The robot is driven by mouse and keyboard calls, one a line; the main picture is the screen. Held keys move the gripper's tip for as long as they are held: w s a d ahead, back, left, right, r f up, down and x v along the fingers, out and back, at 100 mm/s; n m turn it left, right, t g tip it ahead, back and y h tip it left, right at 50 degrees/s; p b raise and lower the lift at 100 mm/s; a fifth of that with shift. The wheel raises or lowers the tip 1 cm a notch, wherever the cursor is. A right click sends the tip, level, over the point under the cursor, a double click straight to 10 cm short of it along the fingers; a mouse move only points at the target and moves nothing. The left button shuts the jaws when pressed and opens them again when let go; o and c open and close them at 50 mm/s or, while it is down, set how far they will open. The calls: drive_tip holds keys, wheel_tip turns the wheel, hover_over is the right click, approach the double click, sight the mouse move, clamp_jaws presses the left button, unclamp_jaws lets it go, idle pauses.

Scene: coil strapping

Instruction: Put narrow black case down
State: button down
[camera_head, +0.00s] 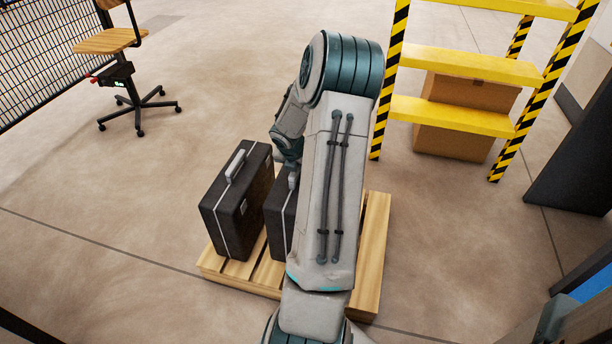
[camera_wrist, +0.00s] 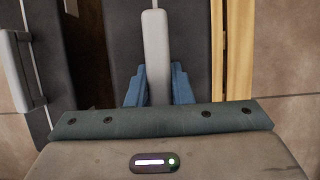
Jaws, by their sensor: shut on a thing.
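The narrow black case (camera_head: 278,219) is upright at the pallet, mostly hidden behind my arm in the head view. In the wrist view its dark top (camera_wrist: 191,40) lies below my gripper (camera_wrist: 158,84). The blue fingers are shut on its light grey handle (camera_wrist: 156,45), one finger on each side. The wooden pallet (camera_head: 370,255) is under it; whether the case's base touches the slats cannot be told. My gripper's fingertips are hidden in the head view.
Another black case (camera_head: 232,208) stands upright on the pallet's left part, close beside the held one; its handle (camera_wrist: 13,75) shows in the wrist view. Bare slats lie at the pallet's right. A yellow-and-black shelf (camera_head: 455,118) stands behind right, a chair (camera_head: 115,45) far left.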

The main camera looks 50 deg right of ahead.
drive_tip(key=w, duration=0.1)
drive_tip(key=w+f, duration=0.1)
drive_tip(key=w+b, duration=0.1)
drive_tip(key=shift+w+d+f, duration=0.25)
drive_tip(key=shift+d+f, duration=0.15)
wheel_tip(320, 180, down, 4)
drive_tip(key=shift+b, duration=1.25)
drive_tip(key=c, duration=1.3)
unclamp_jaws()
drive_tip(key=shift+s+f, duration=0.1)
drive_tip(key=shift+f, duration=0.1)
